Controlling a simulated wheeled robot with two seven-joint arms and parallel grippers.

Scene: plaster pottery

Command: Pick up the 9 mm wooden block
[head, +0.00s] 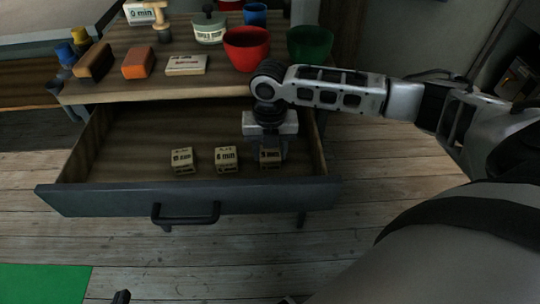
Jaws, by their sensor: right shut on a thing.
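Three small wooden blocks stand in a row in the open drawer (110,205). The left block (183,160) has a label I cannot read surely. The middle block (226,159) seems to read "6 min". The right block (270,157) has a blurred label, partly shaded and covered by my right gripper (271,153). That gripper points down into the drawer and is shut on the right block. I cannot tell whether the block is off the drawer floor. A dark tip at the bottom edge may be my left gripper (121,297); its jaws do not show.
The drawer front has a dark handle (186,213). Above, the tabletop holds a red bowl (247,48), a green bowl (310,44), an orange block (138,63), a brown block (94,60) and a labelled white box (140,12). A green mat (45,283) lies lower left.

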